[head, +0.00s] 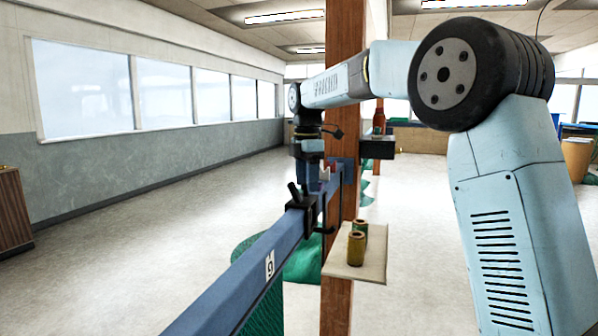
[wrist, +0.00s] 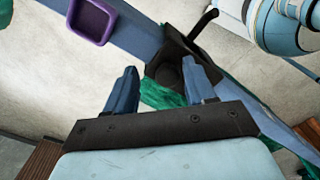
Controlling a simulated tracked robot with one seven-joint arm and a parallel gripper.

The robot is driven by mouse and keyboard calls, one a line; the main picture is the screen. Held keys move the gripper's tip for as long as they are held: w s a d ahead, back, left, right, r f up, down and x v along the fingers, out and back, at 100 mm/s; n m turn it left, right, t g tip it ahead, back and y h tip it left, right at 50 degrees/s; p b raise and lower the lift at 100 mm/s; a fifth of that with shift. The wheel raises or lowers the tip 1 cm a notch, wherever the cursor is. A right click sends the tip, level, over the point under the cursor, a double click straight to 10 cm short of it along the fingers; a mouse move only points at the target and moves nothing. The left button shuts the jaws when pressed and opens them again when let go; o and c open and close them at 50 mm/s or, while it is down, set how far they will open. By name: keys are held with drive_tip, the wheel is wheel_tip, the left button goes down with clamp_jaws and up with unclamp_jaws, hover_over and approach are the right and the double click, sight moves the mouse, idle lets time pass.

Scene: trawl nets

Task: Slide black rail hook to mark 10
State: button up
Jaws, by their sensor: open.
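The black rail hook (head: 303,205) sits on the blue rail (head: 232,277) in the head view, with a dark handle sticking up. My gripper (head: 313,184) is just above and beyond the hook. In the wrist view my gripper (wrist: 160,67) is open, its two blue fingers apart with nothing held. The black hook (wrist: 168,70) shows beyond the fingers, towards the right one. I cannot tell whether they touch. I cannot make out a mark 10.
A purple square-rimmed thing (wrist: 90,22) is at the upper left in the wrist view. A wooden post (head: 345,60) stands beside the rail. Green netting (head: 305,265) hangs below.

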wheel_tip(320, 180, up, 14)
drive_tip(key=shift+f, duration=0.2)
idle(0.4)
drive_tip(key=s+d+f+m+t, duration=0.35)
drive_tip(key=s+d+m, duration=0.95)
drive_tip(key=s+d, duration=0.55)
drive_tip(key=s+d+f+m+t, duration=0.1)
drive_tip(key=s+d+f+m, duration=0.4)
drive_tip(key=s+f, duration=0.3)
drive_tip(key=s+d+f+m+t, duration=0.1)
drive_tip(key=s+d+f+m, duration=0.4)
drive_tip(key=s+f, duration=0.3)
drive_tip(key=shift+s+f+m, duration=0.3)
drive_tip(key=shift+f+m, duration=0.2)
drive_tip(key=shift+m, duration=0.2)
